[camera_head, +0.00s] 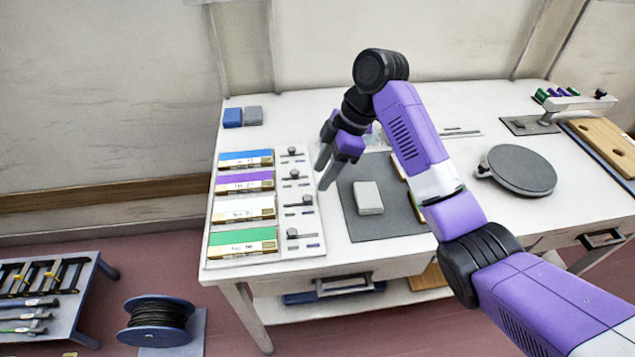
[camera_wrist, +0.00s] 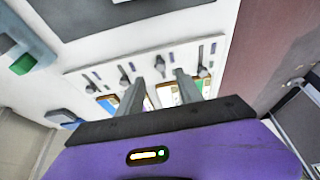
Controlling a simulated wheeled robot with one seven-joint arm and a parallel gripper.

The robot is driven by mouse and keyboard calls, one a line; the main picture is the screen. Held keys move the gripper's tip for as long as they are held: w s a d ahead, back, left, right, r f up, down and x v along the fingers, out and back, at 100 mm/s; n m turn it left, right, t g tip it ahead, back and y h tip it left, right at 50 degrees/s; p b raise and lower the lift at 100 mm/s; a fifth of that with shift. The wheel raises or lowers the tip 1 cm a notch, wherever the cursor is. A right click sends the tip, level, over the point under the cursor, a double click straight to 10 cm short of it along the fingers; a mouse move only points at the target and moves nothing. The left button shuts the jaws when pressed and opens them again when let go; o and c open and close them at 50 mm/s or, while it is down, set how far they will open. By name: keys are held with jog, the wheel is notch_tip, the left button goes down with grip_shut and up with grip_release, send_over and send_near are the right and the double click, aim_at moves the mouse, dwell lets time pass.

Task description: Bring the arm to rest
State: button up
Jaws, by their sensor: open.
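My gripper (camera_head: 323,166) hangs above the white table (camera_head: 345,241), between the row of coloured boxes and the dark grey mat. Its fingers point down and to the left, and they are open with nothing between them. In the wrist view my gripper (camera_wrist: 168,85) shows two grey fingers apart, with the white panel (camera_wrist: 110,62) of small levers behind them. My purple arm reaches in from the lower right and bends at a raised elbow. The fingers look clear of the table, though their exact height is hard to tell.
Blue, purple, white and green-topped boxes (camera_head: 243,241) line the table's left side. A white block (camera_head: 368,197) lies on the grey mat (camera_head: 382,228). A round dark disc (camera_head: 521,170) stands at right. A cable spool (camera_head: 157,320) and a tool rack (camera_head: 75,300) are at lower left.

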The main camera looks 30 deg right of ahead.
jog(key=shift+d+r, duration=0.15)
jog(key=shift+r, duration=0.3)
jog(key=w+a+r+m+t, duration=0.2)
jog(key=w+r+m+t, duration=0.2)
jog(key=w+m+t, duration=0.55)
jog(key=s+a+f+m+t+h, duration=0.1)
jog(key=s+f, duration=0.1)
jog(key=s, duration=1.5)
jog(key=s+a+f+m+t+h, duration=0.1)
jog(key=s+f+m, duration=0.1)
jog(key=s, duration=1.5)
jog(key=s+f+m+t+h, duration=0.1)
jog(key=s+m+t+h, duration=0.1)
jog(key=s, duration=1.6)
jog(key=shift+a+f, duration=0.4)
